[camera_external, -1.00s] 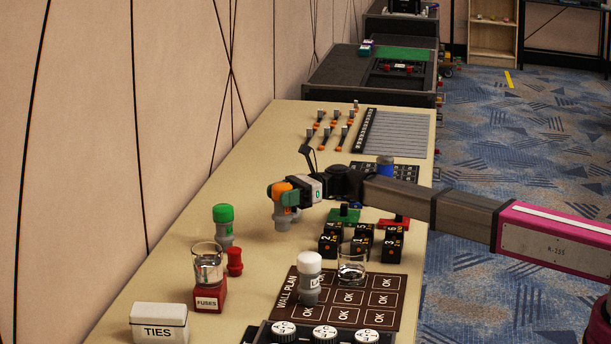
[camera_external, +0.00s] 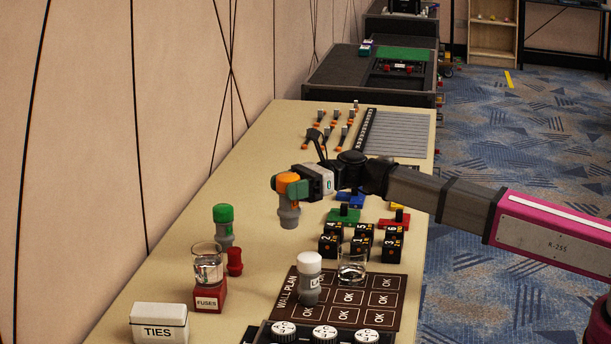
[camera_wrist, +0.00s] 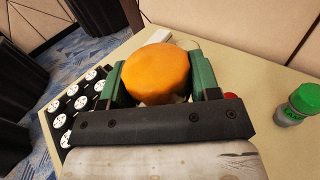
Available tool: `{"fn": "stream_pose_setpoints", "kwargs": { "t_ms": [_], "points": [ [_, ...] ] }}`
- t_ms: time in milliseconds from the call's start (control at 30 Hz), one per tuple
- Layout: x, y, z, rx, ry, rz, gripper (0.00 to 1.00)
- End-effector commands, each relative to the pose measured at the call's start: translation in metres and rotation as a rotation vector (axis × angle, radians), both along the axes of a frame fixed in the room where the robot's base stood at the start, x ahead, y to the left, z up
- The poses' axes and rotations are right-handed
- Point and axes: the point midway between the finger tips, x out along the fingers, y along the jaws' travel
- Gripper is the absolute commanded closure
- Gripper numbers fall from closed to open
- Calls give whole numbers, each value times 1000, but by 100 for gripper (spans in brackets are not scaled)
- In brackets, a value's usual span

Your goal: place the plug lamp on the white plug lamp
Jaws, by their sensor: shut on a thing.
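My gripper (camera_external: 287,188) is shut on an orange-topped plug lamp (camera_external: 289,208) with a grey base. It holds the lamp upright above the table. In the wrist view the orange cap (camera_wrist: 157,74) sits between the green fingers. The white plug lamp (camera_external: 309,278) stands upright on the brown wall plan board, nearer the camera than my gripper and a little to its right. In the wrist view a small white patch shows behind the orange cap; I cannot tell whether it is the white lamp.
A green plug lamp (camera_external: 224,225), a red plug (camera_external: 235,261) and a glass on a red fuses block (camera_external: 208,298) stand at left. A clear glass (camera_external: 351,267) stands right beside the white lamp. Black numbered blocks (camera_external: 362,242) stand behind it. A ties box (camera_external: 159,323) is at front left.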

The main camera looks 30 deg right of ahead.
Motion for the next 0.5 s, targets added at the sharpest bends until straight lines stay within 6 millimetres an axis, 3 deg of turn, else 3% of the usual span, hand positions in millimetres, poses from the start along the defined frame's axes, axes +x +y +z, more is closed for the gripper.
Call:
{"fn": "stream_pose_setpoints", "kwargs": {
  "t_ms": [33, 200, 400, 500],
  "points": [
    [-30, 5, 11, 0, -4, 6, 70],
    [-101, 22, 40, 0, -4, 11, 70],
    [-167, 32, 66, 8, -4, 14, 70],
    [-187, 34, 73, 12, -3, 13, 70]
  ]
}}
